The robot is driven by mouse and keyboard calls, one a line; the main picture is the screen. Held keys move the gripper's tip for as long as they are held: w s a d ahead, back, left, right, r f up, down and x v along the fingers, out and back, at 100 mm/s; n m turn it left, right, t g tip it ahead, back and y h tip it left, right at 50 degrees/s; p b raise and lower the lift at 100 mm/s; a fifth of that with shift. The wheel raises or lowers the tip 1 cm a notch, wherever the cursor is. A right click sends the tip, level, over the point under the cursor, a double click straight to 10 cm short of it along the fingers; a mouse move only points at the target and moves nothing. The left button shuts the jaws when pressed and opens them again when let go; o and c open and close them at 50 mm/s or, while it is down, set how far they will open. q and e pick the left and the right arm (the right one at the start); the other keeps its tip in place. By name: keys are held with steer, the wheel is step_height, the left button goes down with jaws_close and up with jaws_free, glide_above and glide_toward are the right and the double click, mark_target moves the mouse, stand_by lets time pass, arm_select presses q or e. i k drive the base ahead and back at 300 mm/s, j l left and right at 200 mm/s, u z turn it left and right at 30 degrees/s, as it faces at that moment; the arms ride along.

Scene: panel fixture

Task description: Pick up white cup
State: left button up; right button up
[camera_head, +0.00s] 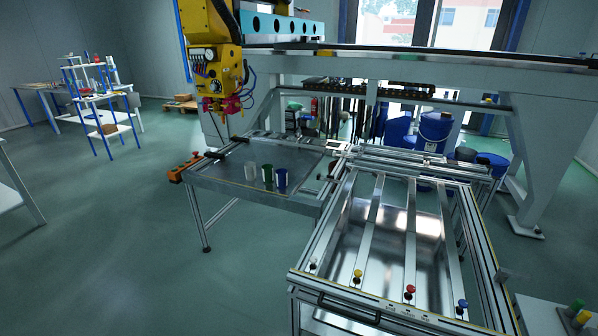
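Neither of my grippers shows in the head view.
A metal frame fixture (327,235) with coloured knobs fills the lower right. A yellow machine head (215,70) hangs above the panel table's back left. An orange control box (186,167) sits at the table's left edge. Open green floor (115,230) lies left.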

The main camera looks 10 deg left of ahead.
mark_target(250, 172)
steer(key=i+j+z, duration=0.15)
steer(key=j+z, duration=0.3)
steer(key=i+j+z, duration=0.1)
steer(key=j+z, duration=0.8)
steer(key=j, duration=0.1)
